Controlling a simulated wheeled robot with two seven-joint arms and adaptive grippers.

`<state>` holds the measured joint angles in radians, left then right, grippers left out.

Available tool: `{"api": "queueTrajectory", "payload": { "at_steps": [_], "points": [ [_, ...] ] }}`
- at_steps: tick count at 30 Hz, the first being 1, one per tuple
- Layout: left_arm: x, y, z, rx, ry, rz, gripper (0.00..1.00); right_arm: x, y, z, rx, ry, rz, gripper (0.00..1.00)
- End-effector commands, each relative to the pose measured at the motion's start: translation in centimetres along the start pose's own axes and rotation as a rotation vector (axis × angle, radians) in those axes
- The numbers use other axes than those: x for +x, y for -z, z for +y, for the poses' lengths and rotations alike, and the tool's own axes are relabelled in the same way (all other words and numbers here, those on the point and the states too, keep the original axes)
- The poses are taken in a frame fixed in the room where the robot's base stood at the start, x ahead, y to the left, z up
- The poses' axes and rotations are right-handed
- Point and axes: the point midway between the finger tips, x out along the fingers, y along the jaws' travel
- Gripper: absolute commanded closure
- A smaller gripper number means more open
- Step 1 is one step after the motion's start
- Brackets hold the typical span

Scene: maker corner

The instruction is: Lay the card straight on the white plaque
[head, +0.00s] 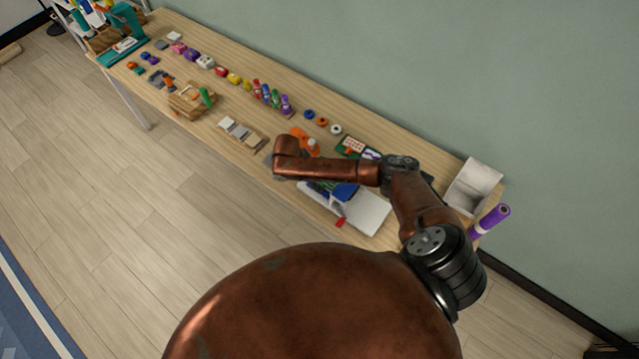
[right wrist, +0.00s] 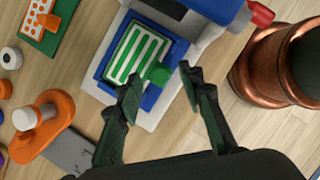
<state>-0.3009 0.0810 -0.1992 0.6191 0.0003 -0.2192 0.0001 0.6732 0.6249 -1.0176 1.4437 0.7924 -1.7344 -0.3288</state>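A striped green-and-white card-like piece (right wrist: 138,52) lies on a blue bed (right wrist: 182,50) over a white base (right wrist: 91,85). A small green block (right wrist: 158,74) sits at its edge. In the head view the white base (head: 369,212) shows partly behind my arm. I cannot tell for sure which flat piece is the card or the plaque. My right gripper (right wrist: 160,75) is open in the right wrist view. Its fingers stand apart, with the green block between them in the picture and no visible contact. In the head view its fingers are hidden. My left gripper is out of view.
A red handle (head: 340,222) sticks out at the table's front edge. An orange tool (right wrist: 42,128) stands beside the base, near a grey slab (right wrist: 70,150). A white bin (head: 473,184) and a purple roll (head: 492,219) are at the right end. Small items line the table leftward.

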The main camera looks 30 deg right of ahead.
Motion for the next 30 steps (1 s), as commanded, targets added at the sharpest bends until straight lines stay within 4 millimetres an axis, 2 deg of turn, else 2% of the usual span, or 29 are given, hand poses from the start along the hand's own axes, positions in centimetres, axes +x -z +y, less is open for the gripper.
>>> {"api": "queueTrajectory", "payload": {
  "at_steps": [9, 15, 20, 30],
  "points": [
    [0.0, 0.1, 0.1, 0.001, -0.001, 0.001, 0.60, -6.7, 0.1, 0.1, -0.001, -0.002, 0.003, 0.65],
    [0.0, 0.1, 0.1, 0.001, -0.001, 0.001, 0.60, -9.4, 0.0, 0.0, 0.001, -0.001, 0.001, 0.65],
    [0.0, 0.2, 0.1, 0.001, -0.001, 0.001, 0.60, -10.2, 0.0, 0.0, 0.000, -0.001, 0.000, 0.65],
    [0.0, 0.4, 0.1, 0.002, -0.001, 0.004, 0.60, -10.2, -0.1, 0.0, 0.003, 0.001, 0.000, 0.65]
  ]
}}
